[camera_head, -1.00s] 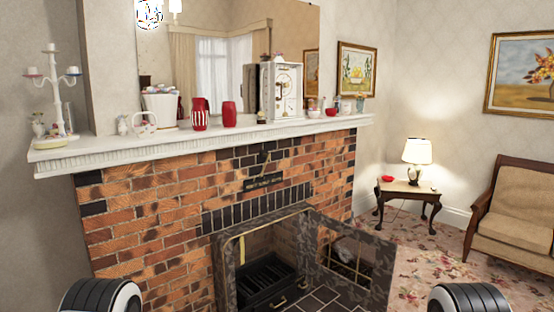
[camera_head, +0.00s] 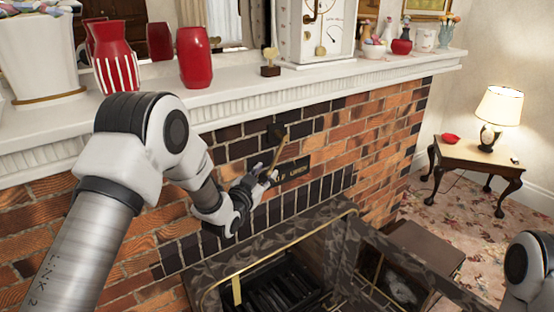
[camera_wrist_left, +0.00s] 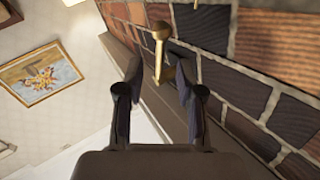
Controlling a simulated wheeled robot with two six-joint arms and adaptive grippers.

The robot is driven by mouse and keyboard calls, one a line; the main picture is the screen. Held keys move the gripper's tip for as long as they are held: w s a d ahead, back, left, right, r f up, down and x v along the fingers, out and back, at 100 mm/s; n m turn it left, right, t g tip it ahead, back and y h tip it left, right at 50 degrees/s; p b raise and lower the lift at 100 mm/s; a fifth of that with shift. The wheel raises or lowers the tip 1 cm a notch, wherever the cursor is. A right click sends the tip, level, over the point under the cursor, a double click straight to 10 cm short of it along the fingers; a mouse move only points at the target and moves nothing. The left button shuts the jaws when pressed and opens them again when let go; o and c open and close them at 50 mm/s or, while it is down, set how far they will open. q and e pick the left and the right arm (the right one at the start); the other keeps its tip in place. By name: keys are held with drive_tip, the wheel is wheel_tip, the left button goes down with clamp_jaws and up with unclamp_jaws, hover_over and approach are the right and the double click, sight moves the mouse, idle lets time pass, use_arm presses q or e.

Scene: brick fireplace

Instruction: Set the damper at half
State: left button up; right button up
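The damper lever (camera_head: 279,149) is a slim brass handle on a dark mount on the brick chimney front, just above a dark lettered plaque (camera_head: 292,170). In the head view it slants, its lower end near my left gripper (camera_head: 264,175). In the left wrist view the lever (camera_wrist_left: 160,45) has a rounded knob and lies in the gap between the two fingers of my left gripper (camera_wrist_left: 158,82). The fingers stand apart, with space on both sides of the lever; I see no contact. My right gripper is out of view; only part of my right arm shows at bottom right.
The white mantel (camera_head: 230,98) overhangs the lever and carries red vases (camera_head: 193,58), a small brass item (camera_head: 270,64) and a white clock (camera_head: 316,32). A side table (camera_head: 470,160) with a lamp stands right.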

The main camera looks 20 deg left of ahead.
sight(275, 160)
use_arm(q)
drive_tip(key=w, duration=0.2)
drive_tip(key=w+p, duration=0.1)
drive_tip(key=w, duration=0.1)
drive_tip(key=w+d+r, duration=0.1)
drive_tip(key=w, duration=0.2)
drive_tip(key=shift+d+p, duration=0.1)
drive_tip(key=shift+p, duration=0.2)
drive_tip(key=shift+s+r, duration=0.15)
clamp_jaws()
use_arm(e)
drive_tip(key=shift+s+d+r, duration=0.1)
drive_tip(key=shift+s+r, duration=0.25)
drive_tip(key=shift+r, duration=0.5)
